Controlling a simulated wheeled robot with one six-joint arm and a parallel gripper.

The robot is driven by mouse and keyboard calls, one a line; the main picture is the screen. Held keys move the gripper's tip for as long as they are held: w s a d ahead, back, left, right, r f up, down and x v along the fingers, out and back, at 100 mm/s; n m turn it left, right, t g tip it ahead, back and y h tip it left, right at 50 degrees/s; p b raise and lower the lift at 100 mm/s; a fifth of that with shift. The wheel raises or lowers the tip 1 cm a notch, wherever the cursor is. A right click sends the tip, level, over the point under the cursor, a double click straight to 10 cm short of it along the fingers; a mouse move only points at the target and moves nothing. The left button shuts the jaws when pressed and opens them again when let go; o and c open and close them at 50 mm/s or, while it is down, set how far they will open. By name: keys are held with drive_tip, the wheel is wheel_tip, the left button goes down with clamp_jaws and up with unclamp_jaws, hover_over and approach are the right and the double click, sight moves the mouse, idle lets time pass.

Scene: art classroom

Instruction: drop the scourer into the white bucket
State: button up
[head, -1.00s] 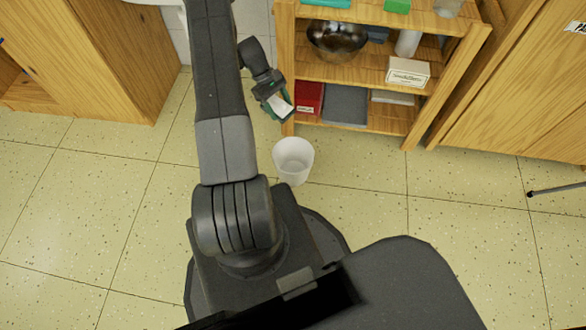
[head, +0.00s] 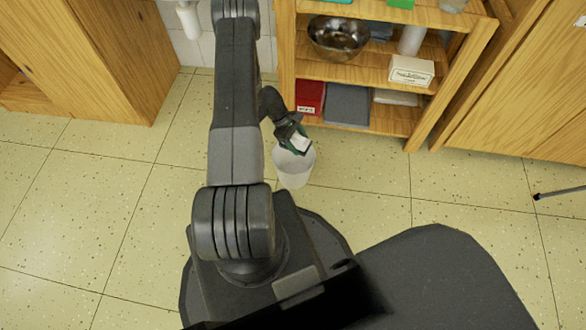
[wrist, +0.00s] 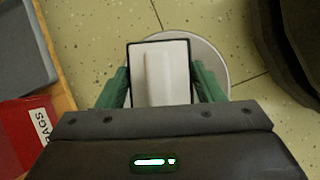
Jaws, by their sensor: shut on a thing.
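The scourer (head: 300,142) is a small block with a white face. In the wrist view the scourer (wrist: 165,75) shows a pale face with a raised middle strip and a dark border. My gripper (head: 292,139) is shut on it, with a green finger on each side in the wrist view (wrist: 161,84). The white bucket (head: 294,173) stands on the floor. My gripper and the scourer are over its upper part in the head view. In the wrist view the bucket rim (wrist: 222,62) shows behind the scourer, which hides most of the opening.
A wooden shelf unit (head: 388,118) stands just behind the bucket. It holds a metal bowl (head: 338,36), a red box (head: 309,97) and a grey box (head: 347,104). A wooden cabinet (head: 110,60) is at left. The floor (head: 370,185) right of the bucket is clear.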

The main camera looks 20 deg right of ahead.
drive_tip(key=shift+f, duration=0.6)
drive_tip(key=o, duration=1)
drive_tip(key=shift+o, duration=0.2)
drive_tip(key=shift+w+r, duration=0.1)
drive_tip(key=p+v, duration=0.3)
drive_tip(key=v, duration=1)
drive_tip(key=shift+r, duration=0.3)
drive_tip(key=shift+f, duration=0.1)
